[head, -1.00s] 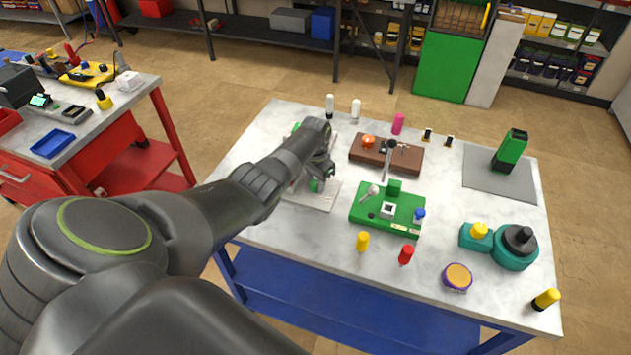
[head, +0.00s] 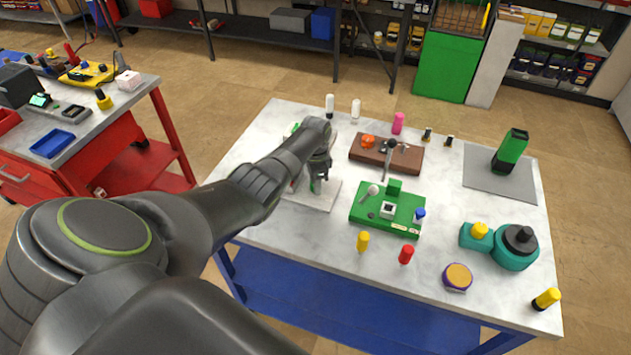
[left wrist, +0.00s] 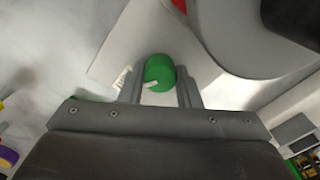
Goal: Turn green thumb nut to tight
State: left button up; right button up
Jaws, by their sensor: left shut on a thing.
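The green thumb nut (left wrist: 158,70) shows in the left wrist view, round, with a small pale mark on its lower left side. My left gripper (left wrist: 158,85) has one finger on each side of it and is shut on it. In the head view the left gripper (head: 318,178) points down over a pale plate (head: 314,197) on the left of the table, with a bit of the green nut showing between the fingers. My arm hides much of what stands behind it there. My right gripper is not in view.
A green board (head: 376,217) with fittings stands right of the gripper, and a brown block (head: 365,157) with tools behind it. A teal pump (head: 514,253) is at the right. The table's front left is clear.

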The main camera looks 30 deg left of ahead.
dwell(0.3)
pick_arm(q)
jog(key=o, duration=1)
notch_tip(320, 180, up, 18)
jog(key=shift+f+b, duration=0.25)
jog(key=shift+b, duration=1)
jog(key=shift+f, duration=0.15)
